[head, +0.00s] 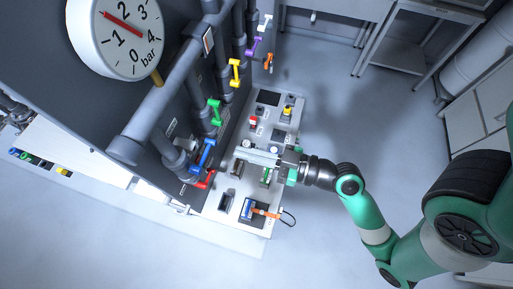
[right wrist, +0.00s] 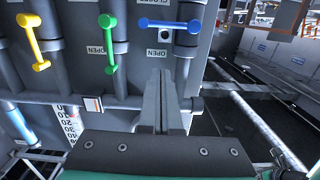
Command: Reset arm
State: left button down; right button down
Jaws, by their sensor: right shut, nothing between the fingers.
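My right gripper (head: 240,153) reaches in from the right in the head view, over the control panel (head: 208,212). Its fingers are closed together, with nothing between them. In the right wrist view the closed fingers (right wrist: 160,80) point up the picture toward the wall of pipes. A blue valve handle (right wrist: 171,25) shows beyond the fingertips, apart from them as far as I can tell. A green handle (right wrist: 109,42) and a yellow handle (right wrist: 33,42) are to its left. My left gripper is not in view.
A round pressure gauge (head: 118,35) sits on the dark pipe wall at upper left. Coloured handles, including a purple one (head: 254,46) and a red one (head: 205,180), line the pipes. An orange-handled item (head: 264,212) lies on the panel's front end. The floor at lower middle is clear.

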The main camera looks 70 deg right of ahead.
jog(key=shift+s+d+r+p, duration=0.15)
jog(key=shift+s+p, duration=0.35)
jog(key=shift+s, duration=0.6)
jog(key=w+a+r+n+t+y+p, duration=0.1)
jog(key=w+a+r+n+y+p, duration=0.15)
jog(key=r, duration=0.75)
jog(key=w+a+r+n+t+y+p, duration=0.1)
jog(key=w+a+r+n+y+p, duration=0.2)
jog(key=r, duration=0.7)
jog(key=w+a+r+n+t+y+p, duration=0.1)
jog(key=w+a+r+n+y, duration=0.3)
jog(key=r, duration=0.6)
notch_tip(320, 180, up, 18)
jog(key=t+p, duration=0.2)
jog(key=t, duration=0.2)
jog(key=d+r+m+t+h, duration=0.3)
jog(key=d+r+m+h, duration=0.2)
jog(key=m+h, duration=0.5)
jog(key=shift+w, duration=0.2)
